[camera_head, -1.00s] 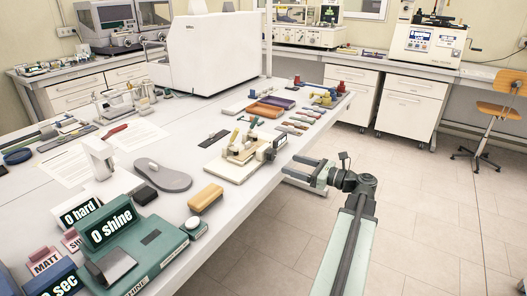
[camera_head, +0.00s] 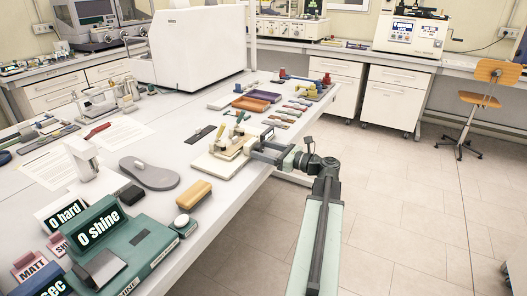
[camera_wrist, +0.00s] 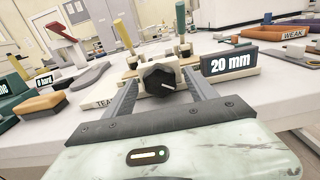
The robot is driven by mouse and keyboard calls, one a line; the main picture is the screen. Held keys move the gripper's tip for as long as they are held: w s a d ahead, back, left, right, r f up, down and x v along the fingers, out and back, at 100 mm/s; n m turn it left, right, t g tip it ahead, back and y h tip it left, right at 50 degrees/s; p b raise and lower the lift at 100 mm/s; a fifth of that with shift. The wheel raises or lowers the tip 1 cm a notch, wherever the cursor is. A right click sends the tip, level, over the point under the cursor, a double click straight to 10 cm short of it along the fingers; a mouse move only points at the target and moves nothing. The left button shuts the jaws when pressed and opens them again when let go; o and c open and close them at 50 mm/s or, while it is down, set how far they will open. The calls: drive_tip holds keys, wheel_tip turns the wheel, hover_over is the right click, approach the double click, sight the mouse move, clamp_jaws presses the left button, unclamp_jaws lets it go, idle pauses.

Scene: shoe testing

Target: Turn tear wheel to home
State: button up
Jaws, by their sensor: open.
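The pointer line slants toward the upper right. A dark display beside it reads "20 mm" (camera_wrist: 230,63). My gripper (camera_head: 262,150) is at the device's right side. In the wrist view its two fingers (camera_wrist: 157,88) are apart, one on each side of the knob. I cannot tell whether they touch it.
Left of the device lie a yellow-brown brush block (camera_head: 194,194), a grey sole (camera_head: 149,174) and a green gloss meter reading "0 shine" (camera_head: 128,240). Orange (camera_head: 251,104) and purple (camera_head: 263,96) trays lie behind it.

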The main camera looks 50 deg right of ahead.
drive_tip(key=shift+a, duration=0.1)
drive_tip(key=c, duration=1.4)
drive_tip(key=shift+n, duration=0.3)
drive_tip(key=shift+n, duration=2.7)
drive_tip(key=o, duration=1.4)
drive_tip(key=shift+s, duration=0.1)
drive_tip(key=v, duration=0.8)
